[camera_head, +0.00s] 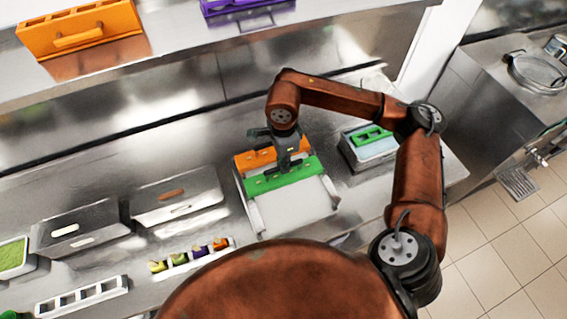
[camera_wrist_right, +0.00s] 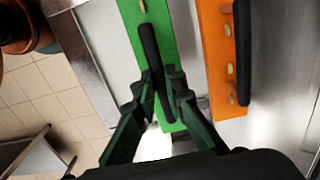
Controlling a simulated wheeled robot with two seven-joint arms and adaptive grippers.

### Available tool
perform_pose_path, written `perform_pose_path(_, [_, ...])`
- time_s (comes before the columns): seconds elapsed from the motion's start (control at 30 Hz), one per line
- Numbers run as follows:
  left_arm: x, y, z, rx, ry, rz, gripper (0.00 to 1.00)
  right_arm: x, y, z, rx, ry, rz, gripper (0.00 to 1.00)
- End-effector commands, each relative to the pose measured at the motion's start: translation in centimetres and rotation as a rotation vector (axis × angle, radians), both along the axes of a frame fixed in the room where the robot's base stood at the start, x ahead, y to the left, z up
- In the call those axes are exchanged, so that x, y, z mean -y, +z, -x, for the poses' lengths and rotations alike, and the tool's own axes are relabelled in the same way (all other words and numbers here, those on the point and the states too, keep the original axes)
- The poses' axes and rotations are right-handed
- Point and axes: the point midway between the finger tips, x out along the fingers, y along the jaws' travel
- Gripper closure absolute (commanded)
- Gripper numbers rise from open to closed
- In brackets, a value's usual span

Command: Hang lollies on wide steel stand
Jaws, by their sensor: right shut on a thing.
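My right gripper (camera_head: 285,163) is shut on the black handle of a green lolly holder (camera_head: 262,184). In the right wrist view the fingers (camera_wrist_right: 160,97) close around that handle, and pale stick ends show on the green bar (camera_wrist_right: 133,22). The green bar lies across the wide steel stand (camera_head: 254,214); I cannot tell if it rests on the rails or is just above. An orange lolly holder (camera_head: 243,160) lies across the stand's far end, parallel and apart from the green one; it also shows in the right wrist view (camera_wrist_right: 214,50). My left gripper is out of view.
A container with a green-handled piece (camera_head: 370,135) stands right of the stand. Steel boxes (camera_head: 178,196), a row of small coloured cups (camera_head: 190,256) and a white rack (camera_head: 82,296) are at left. A shelf above holds an orange mould (camera_head: 80,28) and a purple one (camera_head: 245,6).

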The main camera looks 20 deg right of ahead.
Motion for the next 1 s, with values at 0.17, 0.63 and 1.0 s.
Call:
perform_pose_path(0.17, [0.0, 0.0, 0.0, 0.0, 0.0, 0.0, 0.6, 0.0, 0.1, 0.0, 0.001, 0.0, -0.001, 0.87])
perform_pose_path(0.63, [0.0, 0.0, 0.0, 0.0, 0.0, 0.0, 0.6, 0.0, 0.0, 0.0, -0.001, 0.0, 0.0, 0.69])
perform_pose_path(1.0, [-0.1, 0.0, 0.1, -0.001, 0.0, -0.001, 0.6, 0.0, 4.3, -0.2, 0.005, -0.001, -0.001, 0.69])
